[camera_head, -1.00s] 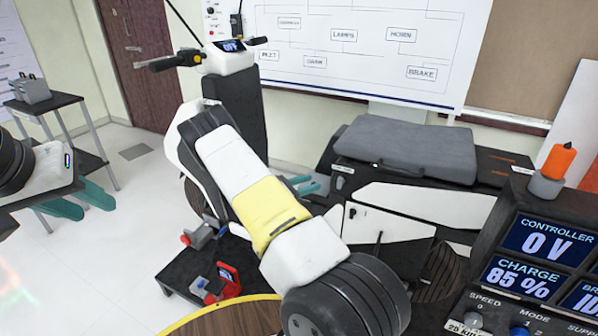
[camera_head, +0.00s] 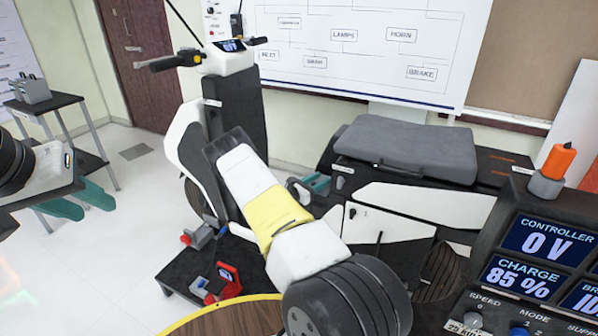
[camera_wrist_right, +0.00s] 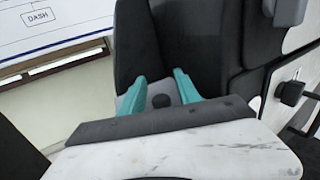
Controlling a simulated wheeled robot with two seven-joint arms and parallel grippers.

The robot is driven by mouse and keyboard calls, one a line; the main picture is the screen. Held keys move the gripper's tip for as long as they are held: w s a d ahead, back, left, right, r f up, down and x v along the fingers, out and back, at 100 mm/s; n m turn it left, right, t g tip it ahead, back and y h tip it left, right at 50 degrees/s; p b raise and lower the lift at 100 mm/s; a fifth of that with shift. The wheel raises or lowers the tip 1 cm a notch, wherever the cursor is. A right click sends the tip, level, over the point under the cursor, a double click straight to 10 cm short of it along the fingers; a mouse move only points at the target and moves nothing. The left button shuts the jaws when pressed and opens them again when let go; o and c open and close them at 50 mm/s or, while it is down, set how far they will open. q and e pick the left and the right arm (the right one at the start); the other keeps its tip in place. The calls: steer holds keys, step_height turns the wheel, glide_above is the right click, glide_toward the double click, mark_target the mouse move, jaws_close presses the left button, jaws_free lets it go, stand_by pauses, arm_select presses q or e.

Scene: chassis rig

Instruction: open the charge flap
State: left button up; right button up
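A white panel (camera_head: 387,224) sits on the dark body below the grey seat; I take it for the charge flap and see it closed. A dark lever (camera_head: 379,243) is on it. In the right wrist view a black latch (camera_wrist_right: 290,92) is on a white panel at the right edge. My right gripper (camera_head: 318,184) is left of the panel, apart from it, partly hidden by my arm. In its wrist view its teal fingers (camera_wrist_right: 160,88) are apart, with a black round knob between them. My left gripper (camera_head: 80,203) is open and empty at far left.
A black steering column (camera_head: 236,115) stands at left of my right arm. A console with displays (camera_head: 540,240) fills the right side. Red clamps (camera_head: 228,278) rest on a low black stand.

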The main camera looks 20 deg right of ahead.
jaws_close()
stand_by(1.4)
